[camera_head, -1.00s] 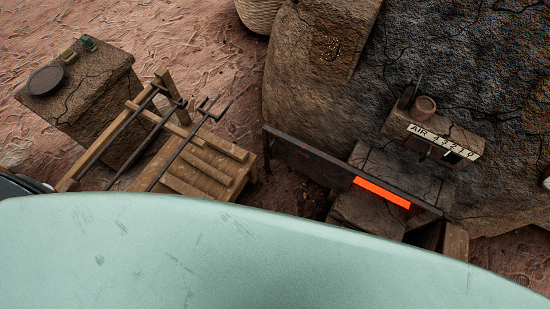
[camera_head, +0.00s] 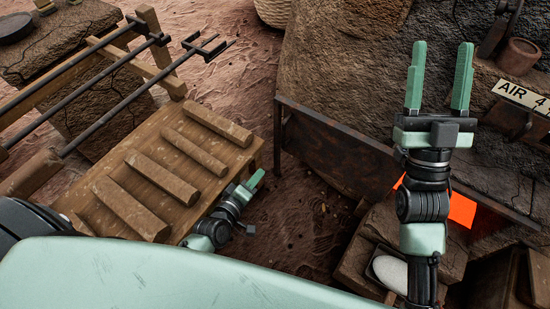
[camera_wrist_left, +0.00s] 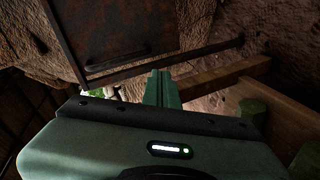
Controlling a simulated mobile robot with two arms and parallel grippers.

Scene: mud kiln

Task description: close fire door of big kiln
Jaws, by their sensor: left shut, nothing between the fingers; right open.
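The fire door (camera_head: 335,155) is a dark, rusty metal panel hanging on a rail along the front of the big kiln. It stands to the left of the glowing orange fire opening (camera_head: 461,209), which is partly uncovered. My left gripper (camera_head: 256,179) is shut and empty, low and to the left of the door. In the left wrist view the door (camera_wrist_left: 120,28) fills the upper left, with a bar-like handle (camera_wrist_left: 118,60) near its lower edge, close to the shut fingers. My right gripper (camera_head: 440,80) is open and empty, in front of the kiln wall, its arm hiding part of the opening.
A wooden slatted platform (camera_head: 150,185) and a rack with long iron tools (camera_head: 115,95) stand at the left. An AIR scale plate (camera_head: 522,98) and a clay pot (camera_head: 518,57) are at the right. Bare ground lies between platform and kiln.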

